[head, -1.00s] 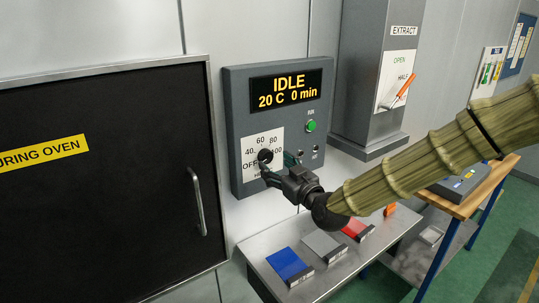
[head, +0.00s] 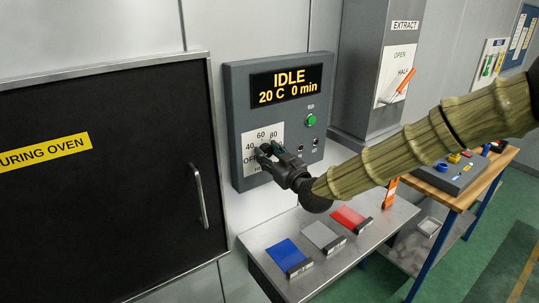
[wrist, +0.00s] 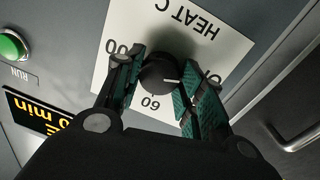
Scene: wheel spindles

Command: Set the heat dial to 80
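The heat dial (wrist: 158,75) is a round black knob on a white scale plate (wrist: 122,22) marked OFF to 100. The wrist view shows the plate upside down. The dial's white pointer mark points toward the OFF side, not to 80. My gripper (wrist: 160,72) has one finger on each side of the knob, with no clear gap showing, so it looks shut on the dial. In the head view my gripper (head: 268,153) is at the plate and hides most of the dial; 60 and 80 show above it.
The control panel (head: 239,110) reads IDLE, 20 C, 0 min. A green RUN button (head: 311,120) sits right of the dial. The oven door handle (head: 199,195) is to the left. A metal shelf (head: 330,268) with blue, grey and red pieces is below.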

